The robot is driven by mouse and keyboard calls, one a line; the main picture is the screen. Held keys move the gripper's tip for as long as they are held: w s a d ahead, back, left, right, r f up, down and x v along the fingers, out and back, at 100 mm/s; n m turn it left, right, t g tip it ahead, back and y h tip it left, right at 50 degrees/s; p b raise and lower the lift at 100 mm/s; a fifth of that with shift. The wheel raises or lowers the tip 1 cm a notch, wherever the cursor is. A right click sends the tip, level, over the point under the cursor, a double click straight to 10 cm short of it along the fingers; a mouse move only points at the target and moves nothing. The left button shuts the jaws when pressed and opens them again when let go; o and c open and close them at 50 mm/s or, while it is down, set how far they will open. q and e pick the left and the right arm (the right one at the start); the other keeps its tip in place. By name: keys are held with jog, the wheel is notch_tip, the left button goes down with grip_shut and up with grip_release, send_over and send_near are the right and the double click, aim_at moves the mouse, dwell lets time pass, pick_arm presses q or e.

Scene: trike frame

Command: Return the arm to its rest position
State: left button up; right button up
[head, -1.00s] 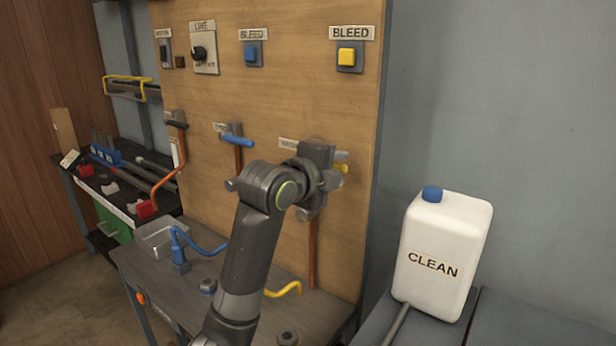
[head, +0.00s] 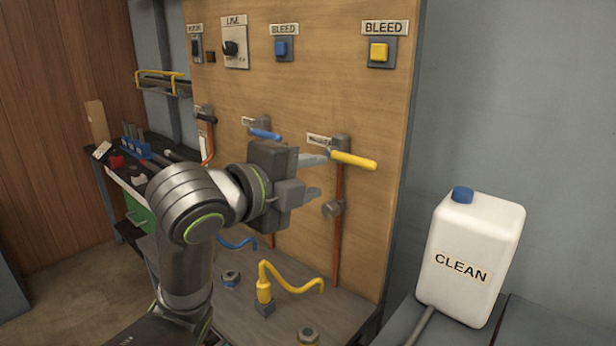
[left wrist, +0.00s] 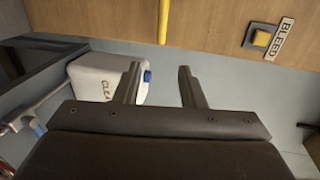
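My left gripper (head: 318,176) is in front of the wooden board (head: 330,90), near the yellow lever handle (head: 354,160). Its two fingers are spread with nothing between them, and they look apart from the handle. In the left wrist view the open fingers (left wrist: 160,86) point toward the board's lower edge, and the yellow handle (left wrist: 163,22) shows beyond them. My left arm comes up from the bottom of the head view and hides part of the bench and pipes. My right gripper is in neither view.
A white CLEAN jug (head: 470,258) with a blue cap stands on the right-hand surface. A yellow hose (head: 290,284) and metal fittings (head: 231,278) sit on the lower bench. A blue lever (head: 265,134) and a yellow BLEED button (head: 379,52) are on the board. The grey wall at right is clear.

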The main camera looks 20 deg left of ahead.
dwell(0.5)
pick_arm(q)
jog(key=s+a+f+n+g+y, duration=0.1)
jog(key=s+a+f+n+g, duration=0.2)
jog(key=f, duration=0.7)
jog(key=s+a+f+n+y, duration=0.1)
jog(key=a+f+n+y, duration=0.1)
jog(key=f+n, duration=0.6)
jog(key=s+a+f+n+g+y, duration=0.1)
jog(key=s+a+f+n+g, duration=0.15)
jog(key=f, duration=0.95)
jog(key=s+a+f+n+g+y, duration=0.25)
jog(key=s+f+n, duration=0.25)
jog(key=s+f, duration=0.45)
jog(key=s+a+f+n+g+y, duration=0.1)
jog(key=s+a+f+n+g, duration=0.4)
jog(key=s, duration=0.7)
jog(key=s+d+f+x, duration=0.1)
jog(key=s+d+x, duration=0.1)
jog(key=x, duration=1)
jog(key=s+d+x, duration=0.2)
jog(key=x, duration=1.1)
jog(key=s+d+f+h, duration=0.1)
jog(key=s+d+f, duration=0.1)
jog(key=s+f, duration=1.2)
notch_tip(320, 180, down, 2)
jog(key=shift+s+d+m+g, duration=0.25)
jog(key=shift+s+m+g, duration=0.05)
jog(key=shift+m, duration=0.05)
